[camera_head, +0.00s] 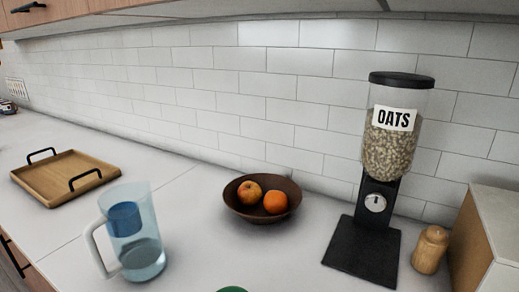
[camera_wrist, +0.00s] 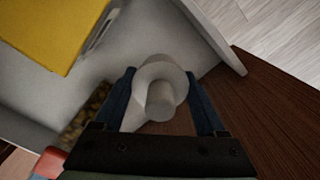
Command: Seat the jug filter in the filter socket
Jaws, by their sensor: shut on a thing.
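The clear jug (camera_head: 143,258) stands upright on the counter at the lower left of the head view, its pale handle to the left. A blue cup-like insert (camera_head: 125,218), apparently the filter socket, sits in its upper part, and water shows below. I cannot see clearly into the insert's opening. In the wrist view my gripper (camera_wrist: 160,74) is shut on a pale grey, round piece with a stubby cylinder, apparently the jug filter (camera_wrist: 160,98). The dark blue fingers lie on either side of it. My gripper and this filter do not show in the head view.
A wooden tray (camera_head: 62,190) with black handles lies left of the jug. A brown fruit bowl (camera_head: 262,213) and an oats dispenser (camera_head: 366,238) stand to its right, then a wooden shaker (camera_head: 430,250). A yellow thing (camera_wrist: 45,30) and dark wood (camera_wrist: 285,115) show in the wrist view.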

